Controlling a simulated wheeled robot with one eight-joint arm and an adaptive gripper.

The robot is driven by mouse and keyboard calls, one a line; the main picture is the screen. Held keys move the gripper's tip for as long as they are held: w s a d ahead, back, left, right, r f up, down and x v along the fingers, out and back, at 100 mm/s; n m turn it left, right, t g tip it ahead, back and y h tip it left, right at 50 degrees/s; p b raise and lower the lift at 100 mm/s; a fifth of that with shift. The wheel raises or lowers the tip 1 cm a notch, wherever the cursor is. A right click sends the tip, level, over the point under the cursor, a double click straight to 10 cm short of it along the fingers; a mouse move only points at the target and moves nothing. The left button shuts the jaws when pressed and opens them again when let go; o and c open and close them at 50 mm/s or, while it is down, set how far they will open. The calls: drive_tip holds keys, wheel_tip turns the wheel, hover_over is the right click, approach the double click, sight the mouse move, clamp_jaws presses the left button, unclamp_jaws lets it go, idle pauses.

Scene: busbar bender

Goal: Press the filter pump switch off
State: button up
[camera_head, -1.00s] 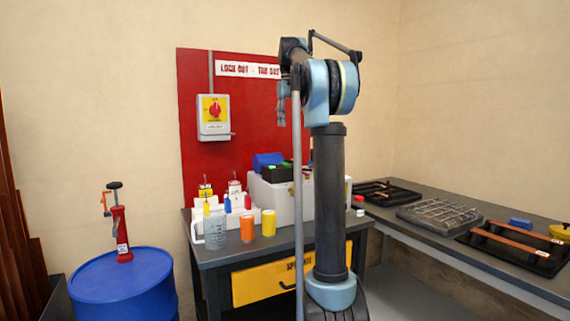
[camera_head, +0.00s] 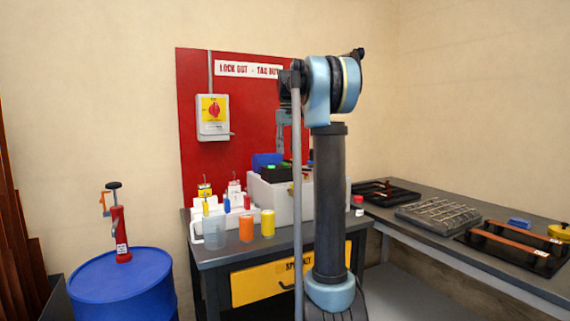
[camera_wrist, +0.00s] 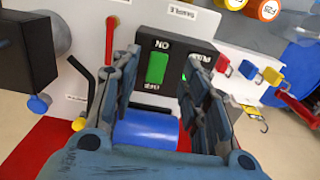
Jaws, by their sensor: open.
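A black switch box (camera_wrist: 173,55) with a green rocker (camera_wrist: 157,68) shows in the wrist view, its lettering upside down. In the head view the black box (camera_head: 277,173) sits on the white unit on the bench. My gripper (camera_wrist: 162,63) is open and empty, its two fingers on either side of the rocker in the picture. I cannot tell whether they touch anything. A second green spot beside the right finger is partly hidden. In the head view my gripper (camera_head: 283,135) points down above the box.
A blue cylinder (camera_wrist: 145,132) shows between the finger bases.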

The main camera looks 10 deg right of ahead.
sight(287, 165)
drive_tip(key=shift+f, duration=2.9)
clamp_jaws()
